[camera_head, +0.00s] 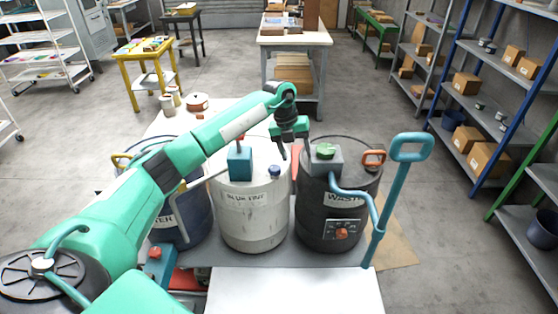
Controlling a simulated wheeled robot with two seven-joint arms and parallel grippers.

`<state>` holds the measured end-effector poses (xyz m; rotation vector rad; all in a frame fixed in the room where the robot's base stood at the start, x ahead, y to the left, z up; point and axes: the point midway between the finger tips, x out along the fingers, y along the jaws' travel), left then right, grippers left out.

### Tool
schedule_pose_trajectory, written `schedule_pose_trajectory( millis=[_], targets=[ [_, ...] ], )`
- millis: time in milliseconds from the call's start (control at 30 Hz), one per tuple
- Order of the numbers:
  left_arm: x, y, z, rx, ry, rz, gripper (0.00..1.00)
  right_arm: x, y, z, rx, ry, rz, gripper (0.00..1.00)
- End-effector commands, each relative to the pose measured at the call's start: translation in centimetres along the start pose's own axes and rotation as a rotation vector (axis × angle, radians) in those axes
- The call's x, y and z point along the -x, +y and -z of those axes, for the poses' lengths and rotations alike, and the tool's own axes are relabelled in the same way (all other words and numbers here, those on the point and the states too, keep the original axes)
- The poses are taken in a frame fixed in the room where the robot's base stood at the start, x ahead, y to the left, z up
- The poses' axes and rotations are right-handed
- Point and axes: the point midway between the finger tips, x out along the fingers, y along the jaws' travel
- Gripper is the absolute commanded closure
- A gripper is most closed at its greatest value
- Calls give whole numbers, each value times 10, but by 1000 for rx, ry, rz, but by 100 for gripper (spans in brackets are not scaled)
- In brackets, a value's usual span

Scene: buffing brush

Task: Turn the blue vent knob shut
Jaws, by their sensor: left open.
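The blue vent knob (274,171) sits on the right part of the top of the white drum (252,222), whose label is partly legible. My left arm reaches across from the left over the drums. A gap shows between the fingers and the knob. How far apart they are in depth, I cannot tell. My right gripper does not show.
A black waste drum (318,232) with a green knob (325,150) on a grey box stands right. A dark blue drum (195,212) stands left, partly behind my arm. A teal box (239,164) rises on the white drum. A teal handle (395,190) stands far right.

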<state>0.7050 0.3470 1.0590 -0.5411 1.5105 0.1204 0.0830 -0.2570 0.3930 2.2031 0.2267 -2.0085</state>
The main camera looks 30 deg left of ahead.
Motion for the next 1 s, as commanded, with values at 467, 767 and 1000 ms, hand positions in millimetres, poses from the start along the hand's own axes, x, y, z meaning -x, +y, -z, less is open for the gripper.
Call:
schedule_pose_trajectory(
  millis=[467, 767, 1000],
  targets=[
    [43, 64, -20, 127, -44, -270, 41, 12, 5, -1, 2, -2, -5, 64],
    [-19, 80, -22, 125, -43, -267, 41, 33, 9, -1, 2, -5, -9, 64],
    [-56, 90, -24, 124, -45, -265, 41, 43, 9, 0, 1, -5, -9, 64]
  ],
)
